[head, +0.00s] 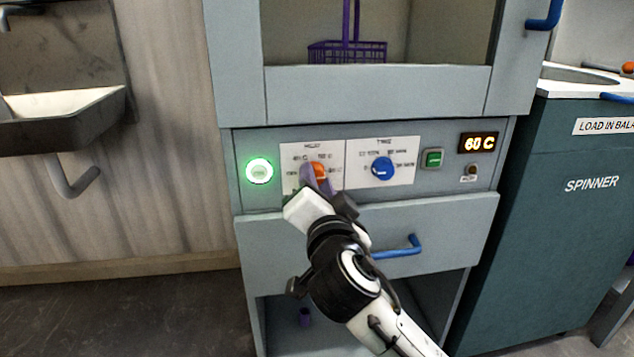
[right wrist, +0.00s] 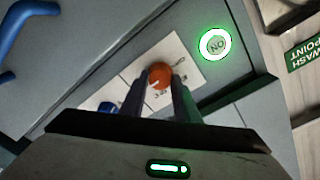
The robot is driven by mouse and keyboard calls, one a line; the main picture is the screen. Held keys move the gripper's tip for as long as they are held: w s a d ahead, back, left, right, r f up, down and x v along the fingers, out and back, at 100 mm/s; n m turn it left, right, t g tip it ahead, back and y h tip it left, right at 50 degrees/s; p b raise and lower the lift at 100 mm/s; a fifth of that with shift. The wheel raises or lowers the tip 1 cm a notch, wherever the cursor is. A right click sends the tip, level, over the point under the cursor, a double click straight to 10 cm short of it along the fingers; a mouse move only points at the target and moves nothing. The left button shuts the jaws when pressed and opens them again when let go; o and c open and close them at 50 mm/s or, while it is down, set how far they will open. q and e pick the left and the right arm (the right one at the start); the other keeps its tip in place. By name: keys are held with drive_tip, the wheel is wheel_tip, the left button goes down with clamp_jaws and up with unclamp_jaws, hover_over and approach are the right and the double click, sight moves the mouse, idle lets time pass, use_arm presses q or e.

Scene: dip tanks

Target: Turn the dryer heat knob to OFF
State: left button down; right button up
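The orange heat knob (head: 320,170) sits on a white label plate (head: 297,155) at the left of the dryer's control panel. My right gripper (head: 316,176) is at the knob, and its fingers partly hide the knob and its markings in the head view. In the right wrist view the heat knob (right wrist: 160,75) lies between the two finger tips (right wrist: 160,84), which look closed against its sides. A small white mark shows on the knob's face. The dryer display (head: 478,143) reads 60 C. My left gripper is not in view.
A blue time knob (head: 382,168) is just right of the heat knob. A lit green-ringed button (head: 259,171) is to its left, and a green switch (head: 432,159) is farther right. A drawer with a blue handle (head: 398,248) is below. The spinner (head: 570,200) stands at right.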

drive_tip(key=shift+c, duration=1.2)
